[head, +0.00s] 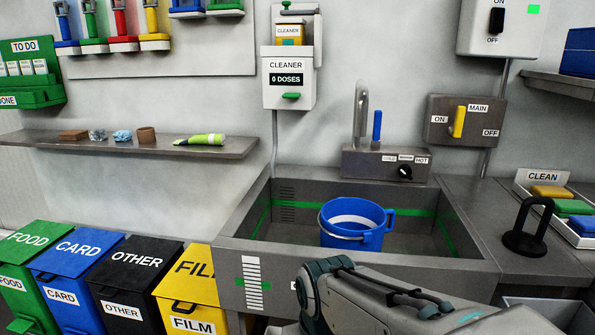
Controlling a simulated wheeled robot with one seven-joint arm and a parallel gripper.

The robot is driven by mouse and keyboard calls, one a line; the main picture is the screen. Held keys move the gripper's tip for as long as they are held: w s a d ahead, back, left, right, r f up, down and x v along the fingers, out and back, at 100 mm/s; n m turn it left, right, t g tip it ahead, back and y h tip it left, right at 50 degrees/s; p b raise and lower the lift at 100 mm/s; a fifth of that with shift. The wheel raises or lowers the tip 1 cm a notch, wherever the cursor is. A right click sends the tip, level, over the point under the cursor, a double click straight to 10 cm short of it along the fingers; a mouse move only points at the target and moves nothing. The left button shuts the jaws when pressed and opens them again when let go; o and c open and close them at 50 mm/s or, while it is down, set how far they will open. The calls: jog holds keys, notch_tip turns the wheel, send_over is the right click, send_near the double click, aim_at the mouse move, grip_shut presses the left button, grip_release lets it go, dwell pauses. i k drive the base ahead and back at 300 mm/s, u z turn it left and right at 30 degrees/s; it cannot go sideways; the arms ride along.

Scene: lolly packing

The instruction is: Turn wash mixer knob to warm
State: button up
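The wash mixer (372,166) is a grey box on the back rim of the sink, below a grey spout (361,110) and a blue lever (377,126). Its small black knob (405,172) sits at the right of its front, under a row of small white labels. The left label seems to read COLD and the right one HOT; the middle one is too small to read surely. My arm crosses the bottom of the view, well in front of the mixer. My gripper does not show.
A blue bucket (343,237) stands in the sink (290,240), in front of the mixer. A wall switch (457,122) with a yellow lever is above right. A black looped stand (525,240) is on the right counter (485,217). Space directly before the knob looks clear.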

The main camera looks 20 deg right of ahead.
aim_at(404, 170)
jog(key=u, duration=0.4)
jog(key=k, duration=0.5)
jog(key=z, duration=1.25)
jog(key=i, duration=0.5)
jog(key=z, duration=0.05)
